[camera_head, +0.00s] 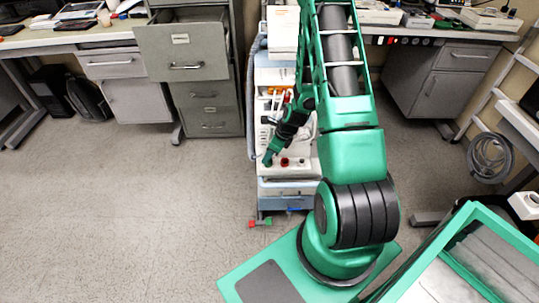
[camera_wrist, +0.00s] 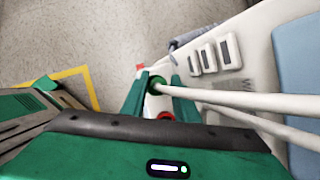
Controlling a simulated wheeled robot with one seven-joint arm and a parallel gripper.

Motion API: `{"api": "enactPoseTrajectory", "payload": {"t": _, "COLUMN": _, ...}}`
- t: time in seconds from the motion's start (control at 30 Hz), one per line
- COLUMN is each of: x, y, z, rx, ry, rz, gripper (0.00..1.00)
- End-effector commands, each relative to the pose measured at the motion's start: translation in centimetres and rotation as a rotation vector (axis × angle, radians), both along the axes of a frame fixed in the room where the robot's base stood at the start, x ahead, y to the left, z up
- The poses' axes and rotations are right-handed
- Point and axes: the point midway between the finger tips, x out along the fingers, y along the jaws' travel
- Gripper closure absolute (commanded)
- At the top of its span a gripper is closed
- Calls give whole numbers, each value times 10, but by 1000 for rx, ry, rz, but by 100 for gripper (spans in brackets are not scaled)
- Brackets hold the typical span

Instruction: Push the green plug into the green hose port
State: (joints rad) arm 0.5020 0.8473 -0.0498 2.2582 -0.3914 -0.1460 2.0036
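My gripper (camera_head: 268,158) reaches down to the front part of the pump unit's white top in the head view. In the wrist view my gripper (camera_wrist: 158,82) has its two green fingers on either side of the green plug (camera_wrist: 157,86), at the end of a white hose, and appears shut on it. The green hose port cannot be made out; the plug and fingers cover that spot, so I cannot tell whether the plug is seated. A red fitting (camera_head: 284,161) sits just right of my gripper; a red ring also shows in the wrist view (camera_wrist: 166,116).
Two white hoses (camera_wrist: 245,99) run off right in the wrist view. The pump cart (camera_head: 287,188) stands between a drawer cabinet with an open drawer (camera_head: 182,48) and a right-hand desk (camera_head: 440,80). Red and green pieces (camera_head: 260,223) show low at its front. Floor at left is clear.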

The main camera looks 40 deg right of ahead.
Motion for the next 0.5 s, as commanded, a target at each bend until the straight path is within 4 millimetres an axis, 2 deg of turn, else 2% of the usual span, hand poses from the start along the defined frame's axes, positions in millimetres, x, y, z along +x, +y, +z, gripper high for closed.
{"api": "enactPoseTrajectory", "payload": {"t": 0.03, "x": -10, "y": 9, "z": -5, "rx": 14, "ry": 25, "rz": 12, "gripper": 58}}
{"api": "enactPoseTrajectory", "payload": {"t": 0.17, "x": -14, "y": 6, "z": 8, "rx": 13, "ry": 19, "rz": 9, "gripper": 58}}
{"api": "enactPoseTrajectory", "payload": {"t": 0.5, "x": -34, "y": -11, "z": 70, "rx": 4, "ry": -8, "rz": 2, "gripper": 58}}
